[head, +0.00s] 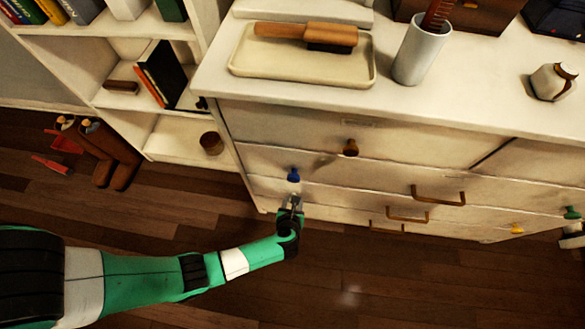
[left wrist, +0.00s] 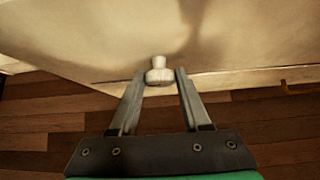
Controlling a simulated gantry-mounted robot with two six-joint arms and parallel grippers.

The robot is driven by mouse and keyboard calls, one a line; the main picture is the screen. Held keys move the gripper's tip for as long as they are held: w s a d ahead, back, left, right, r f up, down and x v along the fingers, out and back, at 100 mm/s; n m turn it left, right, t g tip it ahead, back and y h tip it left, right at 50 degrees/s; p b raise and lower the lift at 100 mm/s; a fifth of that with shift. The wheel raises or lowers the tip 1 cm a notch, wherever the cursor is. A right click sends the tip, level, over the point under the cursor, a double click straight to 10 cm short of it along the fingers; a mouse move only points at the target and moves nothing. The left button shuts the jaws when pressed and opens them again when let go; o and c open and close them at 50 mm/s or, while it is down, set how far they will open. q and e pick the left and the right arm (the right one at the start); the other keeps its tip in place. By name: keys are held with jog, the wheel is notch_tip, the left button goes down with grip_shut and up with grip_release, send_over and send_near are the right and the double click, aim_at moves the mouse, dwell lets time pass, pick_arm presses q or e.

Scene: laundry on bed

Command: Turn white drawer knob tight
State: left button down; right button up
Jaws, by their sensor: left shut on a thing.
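The white drawer knob (left wrist: 158,74) sticks out from the pale drawer front and sits between the fingertips of my left gripper (left wrist: 161,80) in the left wrist view. The jaws are shut on it, one finger on each side. In the head view my left gripper (head: 291,201) is at the lower left drawer front, just below a blue knob (head: 294,175). The white knob is hard to make out there, largely hidden by the gripper. My right gripper is not in view.
The dresser (head: 420,135) also carries a brown knob (head: 350,148), a yellow knob (head: 517,229), a green knob (head: 571,212) and brass handles (head: 437,197). A tray (head: 300,78) with a brush and a cup (head: 420,52) stand on top. The wooden floor in front is clear.

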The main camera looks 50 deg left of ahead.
pick_arm(q)
jog(key=shift+w+d+m+g+y+b, duration=0.15)
jog(key=shift+m+g+y+b, duration=0.2)
jog(key=shift+m+g+y, duration=0.3)
jog(key=shift+w+d+m+g+y+b, duration=0.1)
jog(key=shift+m+g+y+b, duration=0.3)
jog(key=shift+g+y, duration=0.45)
jog(key=shift+f, duration=0.1)
jog(key=shift+c, duration=2)
grip_release()
jog(key=p+v, duration=0.5)
jog(key=v, duration=0.6)
jog(key=shift+d, duration=0.3)
